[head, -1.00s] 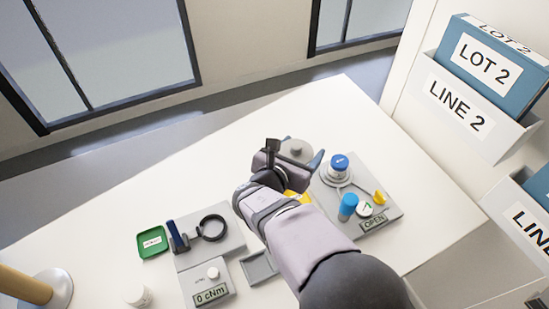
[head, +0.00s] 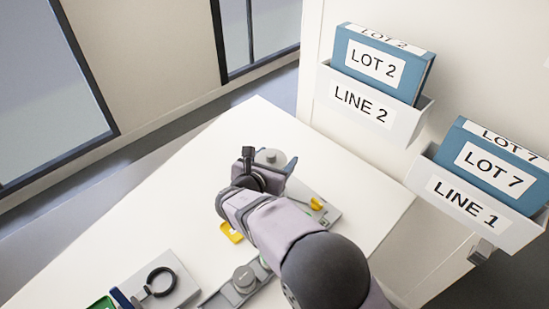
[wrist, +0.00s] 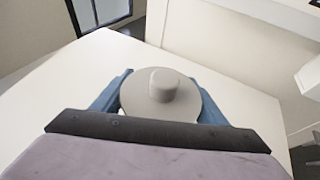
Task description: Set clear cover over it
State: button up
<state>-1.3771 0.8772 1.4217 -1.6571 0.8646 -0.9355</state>
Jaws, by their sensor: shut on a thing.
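A round grey lid-like piece with a knob on top, which I take for the cover (wrist: 162,92), sits between the blue fingers of my gripper (wrist: 158,80) in the wrist view. My gripper is shut on it, with the knob facing up. In the head view the cover (head: 271,157) shows at the end of my arm. Clear walls cannot be made out. A grey station plate (head: 330,212) with a yellow part lies beside my wrist, mostly hidden by my arm. What the cover goes over cannot be told.
A dark ring holder (head: 160,281) stands on a grey plate at front left, beside a green tray (head: 101,303). A grey fixture with a round top (head: 243,279) is close to my arm. Wall bins (head: 362,99) hold blue binders at right. The table's left and far parts are clear.

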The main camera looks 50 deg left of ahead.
jog(key=shift+f+b, duration=1.65)
jog(key=shift+f, duration=0.95)
jog(key=shift+f+b, duration=0.65)
jog(key=shift+b, duration=0.15)
jog(key=o, duration=0.8)
jog(key=shift+s, duration=0.15)
jog(key=shift+p+v, duration=1.3)
jog(key=shift+v, duration=4.15)
jog(key=shift+r, duration=0.1)
